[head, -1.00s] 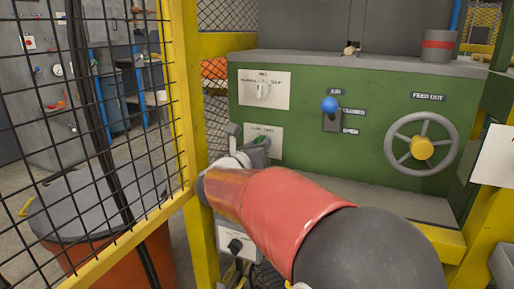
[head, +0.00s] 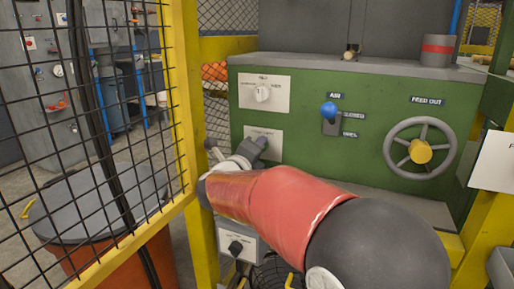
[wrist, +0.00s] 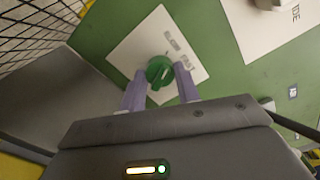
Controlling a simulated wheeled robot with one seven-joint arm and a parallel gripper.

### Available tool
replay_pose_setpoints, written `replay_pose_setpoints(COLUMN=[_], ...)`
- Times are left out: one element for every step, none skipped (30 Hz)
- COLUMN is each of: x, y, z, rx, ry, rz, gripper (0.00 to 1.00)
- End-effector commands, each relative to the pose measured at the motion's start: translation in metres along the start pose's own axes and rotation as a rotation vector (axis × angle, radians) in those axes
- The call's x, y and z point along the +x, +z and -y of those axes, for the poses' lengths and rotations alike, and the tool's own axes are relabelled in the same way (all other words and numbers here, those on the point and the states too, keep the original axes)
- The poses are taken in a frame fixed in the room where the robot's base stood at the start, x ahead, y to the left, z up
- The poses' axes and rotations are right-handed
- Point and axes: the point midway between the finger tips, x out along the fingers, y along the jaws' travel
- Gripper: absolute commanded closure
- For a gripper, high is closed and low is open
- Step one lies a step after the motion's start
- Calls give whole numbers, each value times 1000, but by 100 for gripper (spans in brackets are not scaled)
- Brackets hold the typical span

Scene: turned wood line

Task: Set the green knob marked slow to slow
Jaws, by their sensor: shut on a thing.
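The green knob (wrist: 159,72) sits on a white plate (wrist: 133,48) lettered SLOW and FAST in the wrist view. My gripper (wrist: 161,76) has one pale finger on each side of the knob and is shut on it. The knob's raised ridge runs slanting between the fingers; I cannot tell which end is its pointer. In the head view, the plate (head: 263,132) shows low on the left of the green panel. My gripper (head: 238,149) covers its lower part and hides the knob there.
Above is a plate with a white knob (head: 262,92). A blue-balled lever (head: 328,110) and a grey handwheel (head: 388,148) are to the right. A yellow post (head: 181,100) and mesh guard stand close on the left. An orange drum (head: 90,262) stands behind the mesh.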

Motion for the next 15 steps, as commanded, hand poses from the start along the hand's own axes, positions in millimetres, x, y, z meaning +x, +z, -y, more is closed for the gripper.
replay_pose_setpoints(x=[0, 0, 0, 0, 0, 0, 0, 0, 0, 0, 0, 0, 0, 0, 0], y=[1, 1, 1, 1, 1, 1, 1, 0, 0, 0, 0, 0, 0, 0, 0], z=[1, 1, 0, 0, 0, 0, 0, 0, 0, 0, 0, 0, 0, 0, 0], rx=[-18, -30, -42, -51, -59, -67, -72, -77, -81, -84, -86, -89, -90, -90, -91], ry=[0, 0, 0, 0, 0, 0, 0, 0, 0, 0, 0, 0, 0, 0, 0], rz=[1, 1, 1, 1, 1, 1, 1, 1, 1, 2, 2, 2, 2, 2, 2], gripper=[91, 91, 91, 91, 91, 91, 91, 91, 91, 91, 91, 91, 91, 91, 91])
